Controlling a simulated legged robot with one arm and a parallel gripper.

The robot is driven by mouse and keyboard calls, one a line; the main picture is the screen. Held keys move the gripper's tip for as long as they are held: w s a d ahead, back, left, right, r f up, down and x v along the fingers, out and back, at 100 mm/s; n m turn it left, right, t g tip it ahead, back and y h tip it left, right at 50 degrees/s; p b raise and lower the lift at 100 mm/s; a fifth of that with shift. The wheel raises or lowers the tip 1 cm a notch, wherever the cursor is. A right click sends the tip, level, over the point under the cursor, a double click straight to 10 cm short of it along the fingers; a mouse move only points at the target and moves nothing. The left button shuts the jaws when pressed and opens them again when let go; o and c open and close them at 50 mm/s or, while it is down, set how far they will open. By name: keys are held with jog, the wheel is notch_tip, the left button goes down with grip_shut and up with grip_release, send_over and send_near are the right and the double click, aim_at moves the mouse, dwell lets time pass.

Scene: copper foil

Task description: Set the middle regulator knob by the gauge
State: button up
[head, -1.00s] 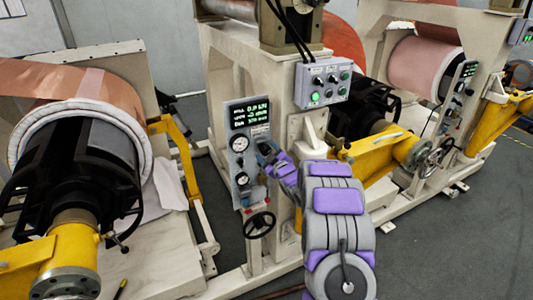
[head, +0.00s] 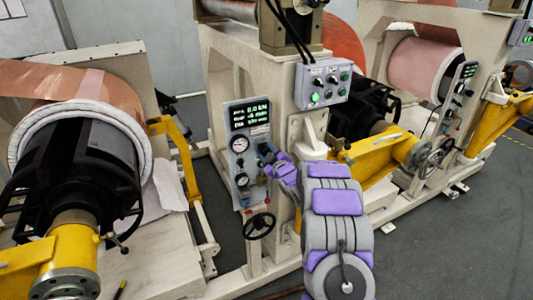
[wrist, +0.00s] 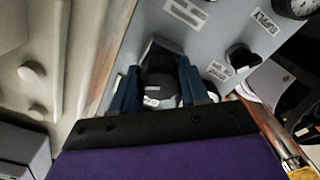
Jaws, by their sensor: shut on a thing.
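The regulator panel (head: 236,190) is a grey plate on the front of the near machine stand. It carries a green-lit display (head: 250,112) at the top and two white round gauges, an upper gauge (head: 240,144) and a lower gauge (head: 242,179). In the head view my arm hides the knob. In the wrist view another black knob (wrist: 240,57) stands to the right, and part of a gauge (wrist: 297,8) shows near a "SUPPLY" label.
A black handwheel (head: 259,225) stands just below the panel. A button box (head: 322,86) with cables hangs up and to the right. A yellow arm (head: 365,160) is to the right, and a copper foil roll (head: 75,120) fills the left. Grey floor lies in front at right.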

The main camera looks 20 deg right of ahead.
jog(key=shift+r+m+p, duration=0.15)
jog(key=shift+m+p, duration=0.65)
jog(key=shift+p, duration=0.6)
jog(key=m+p, duration=0.2)
jog(key=p, duration=0.1)
jog(key=shift+m+p, duration=0.3)
jog(key=shift+m, duration=0.6)
jog(key=o, duration=1)
jog(key=shift+o, duration=0.2)
jog(key=shift+s, duration=0.1)
jog(key=s, duration=1.7)
jog(key=shift+d+f+p, duration=0.2)
jog(key=shift+d+p, duration=0.15)
